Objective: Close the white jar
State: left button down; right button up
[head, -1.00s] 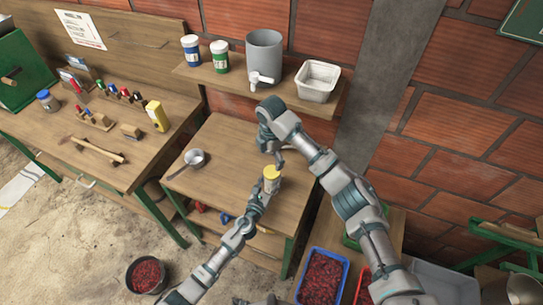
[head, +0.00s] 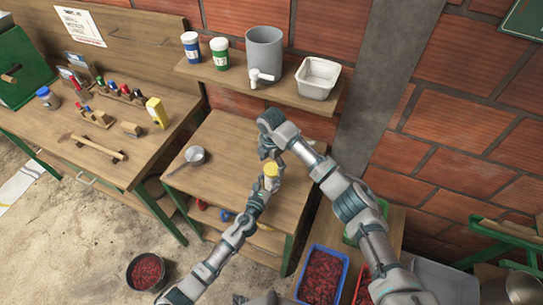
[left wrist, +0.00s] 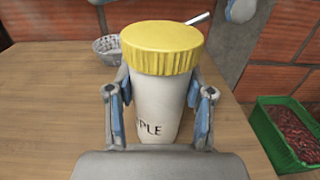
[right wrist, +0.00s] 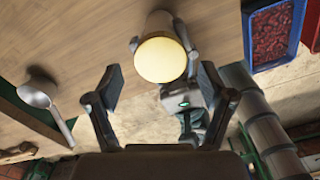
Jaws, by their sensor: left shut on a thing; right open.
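The white jar (left wrist: 158,105) with dark lettering stands upright between my left fingers, over the wooden table; it also shows in the head view (head: 269,183). Its yellow lid (left wrist: 160,48) sits on top and looks level; whether it is tight cannot be told. My left gripper (left wrist: 160,118) is shut on the jar's body below the lid. My right gripper (right wrist: 160,88) is open. In the right wrist view the lid (right wrist: 160,60) lies ahead of its fingers, roughly centred between them and apart from both. In the head view my right gripper (head: 272,155) is just above the lid.
The shelf (head: 228,82) behind holds two jars, a grey dispenser (head: 264,45) and a white tub (head: 317,77).

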jog(key=shift+f, duration=1.35)
